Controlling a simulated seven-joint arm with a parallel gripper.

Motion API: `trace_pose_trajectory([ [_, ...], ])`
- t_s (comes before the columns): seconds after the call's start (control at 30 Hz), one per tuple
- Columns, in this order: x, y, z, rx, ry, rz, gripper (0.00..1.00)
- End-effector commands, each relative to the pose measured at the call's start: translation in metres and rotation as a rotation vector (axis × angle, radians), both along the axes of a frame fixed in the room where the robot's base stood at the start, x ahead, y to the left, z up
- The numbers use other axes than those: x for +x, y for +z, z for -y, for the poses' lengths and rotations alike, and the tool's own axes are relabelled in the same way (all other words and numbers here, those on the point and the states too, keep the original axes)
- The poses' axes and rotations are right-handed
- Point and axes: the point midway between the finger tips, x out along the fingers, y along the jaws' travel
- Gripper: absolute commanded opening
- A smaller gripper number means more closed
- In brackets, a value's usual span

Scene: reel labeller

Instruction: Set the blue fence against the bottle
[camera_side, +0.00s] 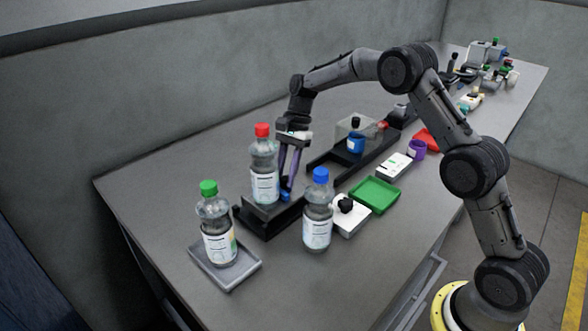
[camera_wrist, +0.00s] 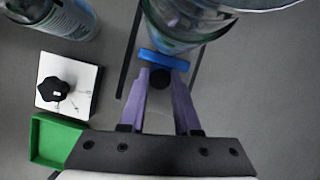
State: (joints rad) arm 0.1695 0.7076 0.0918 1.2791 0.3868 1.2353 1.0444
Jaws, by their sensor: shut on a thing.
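The blue fence (camera_wrist: 164,60) lies across the black track (camera_side: 268,222), and a little of its blue shows in the side view (camera_side: 286,194). The bottle with the red cap (camera_side: 264,172) stands upright on the track; its body also shows in the wrist view (camera_wrist: 180,32), right beyond the fence. Whether fence and bottle touch I cannot tell. My gripper (camera_wrist: 161,78) has its purple fingers low, on both sides of a black knob (camera_wrist: 160,79) at the fence's near side, and is shut on it. In the side view my gripper (camera_side: 290,184) is just right of the bottle.
A blue-capped bottle (camera_side: 318,214) stands close in front of the track, beside a white block with a black knob (camera_side: 350,218). A green-capped bottle (camera_side: 217,230) stands on a grey tray (camera_side: 236,282). A green tray (camera_side: 375,195) lies to the right.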

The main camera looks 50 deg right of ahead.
Motion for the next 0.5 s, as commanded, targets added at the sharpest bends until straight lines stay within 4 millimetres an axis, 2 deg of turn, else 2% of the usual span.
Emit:
trace_pose_trajectory([
  [0.23, 0.0003, 0.0015, -0.0029, 0.003, 0.000, 0.003, 0.00],
  [0.27, 0.0004, 0.0016, -0.0028, 0.003, 0.000, 0.003, 0.33],
  [0.4, 0.0003, 0.0012, -0.0027, 0.002, 0.000, 0.002, 0.58],
  [0.43, 0.0002, 0.0010, -0.0026, 0.002, 0.000, 0.002, 0.62],
  [0.5, 0.0002, 0.0008, -0.0025, 0.002, -0.001, 0.001, 0.62],
])
